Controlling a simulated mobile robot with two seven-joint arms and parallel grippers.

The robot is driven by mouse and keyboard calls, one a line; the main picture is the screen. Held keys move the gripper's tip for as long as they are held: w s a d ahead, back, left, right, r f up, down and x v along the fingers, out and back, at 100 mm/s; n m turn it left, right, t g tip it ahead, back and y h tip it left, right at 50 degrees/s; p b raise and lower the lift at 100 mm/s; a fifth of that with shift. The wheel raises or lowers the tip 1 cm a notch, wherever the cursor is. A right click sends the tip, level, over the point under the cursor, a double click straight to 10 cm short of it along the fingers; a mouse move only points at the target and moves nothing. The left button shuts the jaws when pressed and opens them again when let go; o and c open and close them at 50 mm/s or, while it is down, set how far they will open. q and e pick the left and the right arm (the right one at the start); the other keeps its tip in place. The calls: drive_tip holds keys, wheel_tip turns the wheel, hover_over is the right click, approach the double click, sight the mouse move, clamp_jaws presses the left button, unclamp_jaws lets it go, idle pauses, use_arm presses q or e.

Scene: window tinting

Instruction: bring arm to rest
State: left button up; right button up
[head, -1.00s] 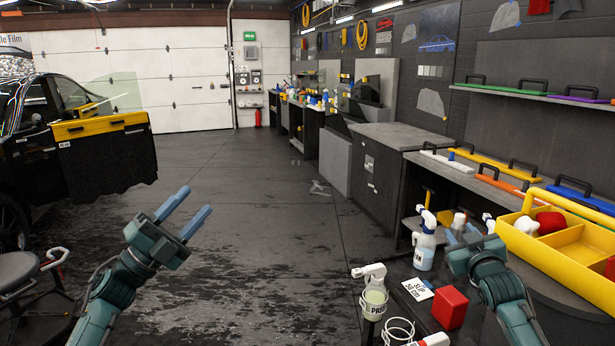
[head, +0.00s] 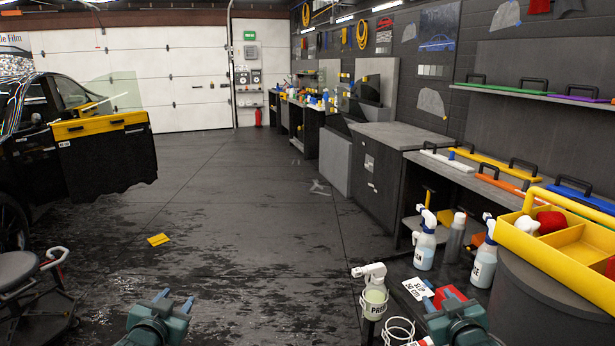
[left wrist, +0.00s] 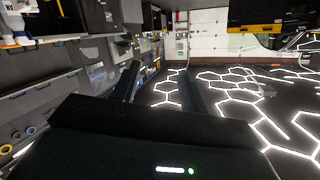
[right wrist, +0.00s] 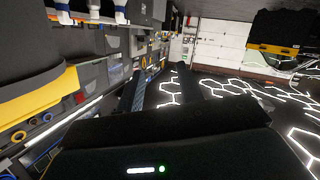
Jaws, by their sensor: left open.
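My left gripper (head: 175,299) is low at the bottom left of the head view, above the floor. Its fingers point forward. The left wrist view shows its fingers (left wrist: 160,88) apart with nothing between them. My right gripper (head: 445,305) is low at the bottom right of the head view, in front of a red block (head: 452,292) that it partly hides. The right wrist view shows its dark fingers (right wrist: 160,88) apart with nothing between them. Most of both arms is out of the head view.
A yellow flat piece (head: 158,239) lies on the wet floor. A yellow caddy (head: 562,246), spray bottles (head: 425,245) and a label card (head: 418,289) are at right. A stool (head: 20,268) and a dark car (head: 35,110) with its door open are at left. The middle floor is clear.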

use_arm(q)
drive_tip(key=s+d+f+g+h, duration=0.1)
drive_tip(key=s+d+f, duration=0.4)
drive_tip(key=s, duration=0.5)
drive_tip(key=s+d+f+g+h, duration=0.1)
drive_tip(key=s+d+f, duration=0.4)
drive_tip(key=s, duration=0.6)
drive_tip(key=s+d+f+g+h, duration=0.1)
drive_tip(key=s+d+f+g, duration=0.2)
drive_tip(key=s, duration=0.8)
drive_tip(key=shift+s+d+f+n, duration=0.2)
drive_tip(key=shift+d+f+n, duration=0.1)
drive_tip(key=shift+d+f, duration=0.65)
use_arm(e)
drive_tip(key=s+a+f+g+y, duration=0.1)
drive_tip(key=s+a+f, duration=0.4)
drive_tip(key=s, duration=0.5)
drive_tip(key=s+a+f+g+y, duration=0.1)
drive_tip(key=s+a+f, duration=0.4)
drive_tip(key=s, duration=0.6)
drive_tip(key=s+a+f+g+y, duration=0.1)
drive_tip(key=s+a+f+g, duration=0.2)
drive_tip(key=s, duration=0.8)
drive_tip(key=shift+s+a+f+m, duration=0.2)
drive_tip(key=shift+a+f+m, duration=0.1)
drive_tip(key=shift+a+f, duration=0.65)
use_arm(q)
drive_tip(key=shift+c, duration=0.8)
drive_tip(key=shift+d, duration=0.1)
